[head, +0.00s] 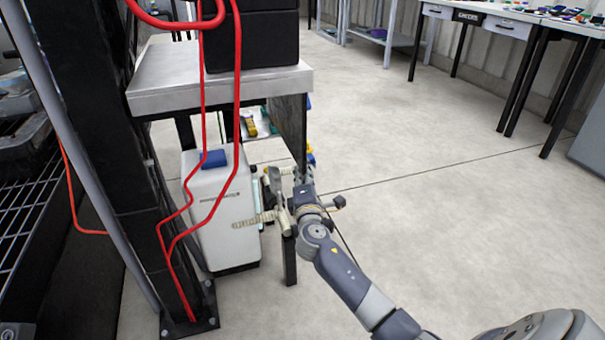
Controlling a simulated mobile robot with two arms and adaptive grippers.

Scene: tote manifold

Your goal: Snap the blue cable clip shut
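I cannot make out a blue cable clip for certain. A small blue block (213,159) sits on top of a white box-shaped unit (222,205), beside the hanging red cable (237,110); whether it is the clip, and whether it is open, I cannot tell. My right gripper (252,198) is at the right side of the white unit, below and right of the blue block. Its two fingers are spread apart with nothing seen between them. My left gripper is out of view.
A grey-topped table (215,90) with a black case (255,40) stands above and behind the white unit. A black upright post (105,130) and a wire rack (30,200) are at the left. The floor (430,190) to the right is clear.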

